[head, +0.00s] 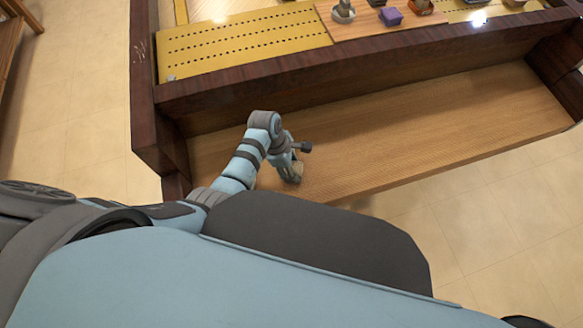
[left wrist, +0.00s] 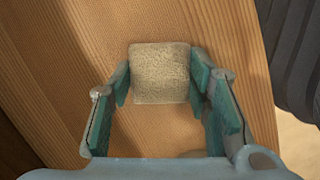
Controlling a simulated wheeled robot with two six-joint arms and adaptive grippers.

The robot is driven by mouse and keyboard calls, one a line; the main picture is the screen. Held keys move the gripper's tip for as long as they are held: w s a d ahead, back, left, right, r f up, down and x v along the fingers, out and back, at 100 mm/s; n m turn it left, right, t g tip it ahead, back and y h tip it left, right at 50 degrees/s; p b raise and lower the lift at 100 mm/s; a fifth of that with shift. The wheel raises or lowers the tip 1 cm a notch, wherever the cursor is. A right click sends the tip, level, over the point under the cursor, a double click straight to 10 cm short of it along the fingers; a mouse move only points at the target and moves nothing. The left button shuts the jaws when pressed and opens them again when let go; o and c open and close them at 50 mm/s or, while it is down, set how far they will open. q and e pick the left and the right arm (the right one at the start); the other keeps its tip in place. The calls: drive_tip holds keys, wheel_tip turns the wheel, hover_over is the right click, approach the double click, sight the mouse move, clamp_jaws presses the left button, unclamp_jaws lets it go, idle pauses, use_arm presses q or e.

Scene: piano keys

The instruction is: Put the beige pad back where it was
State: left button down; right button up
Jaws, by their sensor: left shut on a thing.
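The beige pad (left wrist: 160,73) is a pale, speckled, squarish block. My left gripper (left wrist: 160,84) is shut on it, with its teal fingertips at the pad's left and right sides. In the head view my left gripper (head: 291,172) hangs over the lower wooden board (head: 420,130), near its left part. I cannot tell whether the pad touches the board. My right gripper is not in view.
A dark wooden rail (head: 300,84) runs behind the board. Above it lies a yellow perforated panel (head: 240,42) and a wooden tray (head: 350,30) with a purple block (head: 391,16) and other small items. The lower board is clear to the right of my gripper.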

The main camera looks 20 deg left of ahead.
use_arm(q)
drive_tip(key=shift+w+r, duration=0.1)
drive_tip(key=c, duration=0.9)
unclamp_jaws()
drive_tip(key=shift+o, duration=0.2)
drive_tip(key=p+v, duration=0.4)
drive_tip(key=v, duration=0.8)
drive_tip(key=shift+p, duration=0.4)
